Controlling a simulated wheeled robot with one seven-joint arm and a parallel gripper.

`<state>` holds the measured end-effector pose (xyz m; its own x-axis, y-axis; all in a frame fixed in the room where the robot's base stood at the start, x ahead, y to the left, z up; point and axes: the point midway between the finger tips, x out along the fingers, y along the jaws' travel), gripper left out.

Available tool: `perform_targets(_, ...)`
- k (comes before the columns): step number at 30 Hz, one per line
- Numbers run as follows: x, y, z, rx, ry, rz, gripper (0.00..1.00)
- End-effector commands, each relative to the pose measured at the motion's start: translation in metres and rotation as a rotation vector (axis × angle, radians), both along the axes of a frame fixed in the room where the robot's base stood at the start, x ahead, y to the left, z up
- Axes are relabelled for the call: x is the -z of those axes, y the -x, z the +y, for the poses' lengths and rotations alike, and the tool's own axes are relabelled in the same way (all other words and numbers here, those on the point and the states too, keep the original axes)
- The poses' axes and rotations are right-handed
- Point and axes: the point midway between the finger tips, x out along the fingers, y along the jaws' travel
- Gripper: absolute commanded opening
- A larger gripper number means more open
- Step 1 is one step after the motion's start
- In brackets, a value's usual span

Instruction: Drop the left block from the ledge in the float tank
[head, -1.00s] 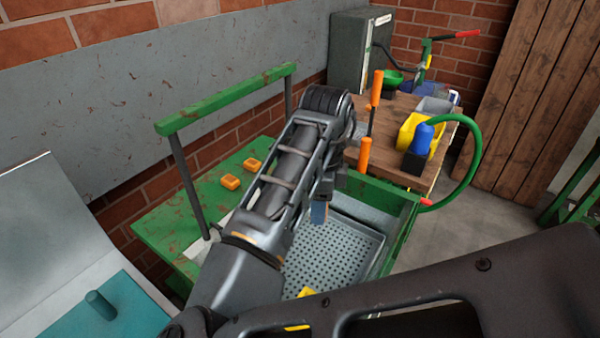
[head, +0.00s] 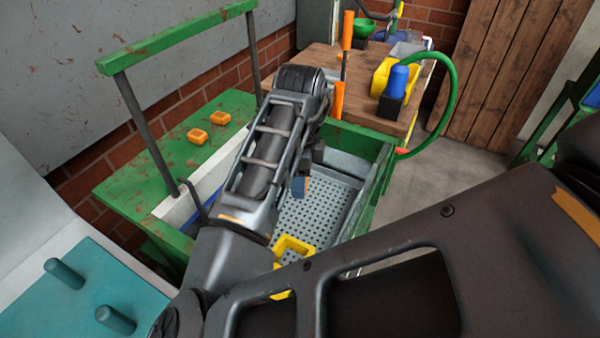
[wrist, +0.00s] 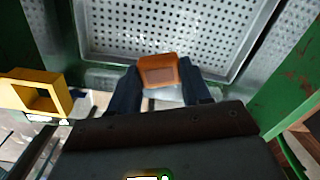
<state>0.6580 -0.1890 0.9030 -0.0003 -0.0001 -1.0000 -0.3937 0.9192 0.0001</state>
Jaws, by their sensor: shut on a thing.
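My gripper (wrist: 160,84) is shut on an orange-brown block (wrist: 160,72), held between its two dark blue fingers in the wrist view. In the head view my gripper (head: 302,187) hangs over a green-framed metal tank (head: 376,178) with a perforated tray (head: 320,210) inside. The block is mostly hidden there behind a finger. In the wrist view the perforated tray (wrist: 130,40) lies beyond the block, which is apart from it. I cannot tell the height of the block above the tray. I cannot see water clearly.
Two orange blocks (head: 197,135) (head: 220,117) lie on the green ledge (head: 150,170) at left, under a green rail (head: 180,38). A yellow hollow piece (head: 292,246) is at the tank's near side. A wooden bench (head: 355,85) with a yellow bin stands behind.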

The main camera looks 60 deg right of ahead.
Motion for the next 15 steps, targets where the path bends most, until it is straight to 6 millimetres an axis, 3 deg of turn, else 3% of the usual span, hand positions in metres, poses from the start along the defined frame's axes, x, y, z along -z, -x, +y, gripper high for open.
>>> perform_targets(4, 0.0156, 0.0, 0.0, 0.0, 0.0, 0.0, 0.18)
perform_targets(14, 0.0171, 0.0, -0.0001, 0.0, 0.0, 0.0, 0.18)
perform_targets(15, 0.0171, 0.0, -0.0001, 0.0, 0.0, 0.0, 0.5)
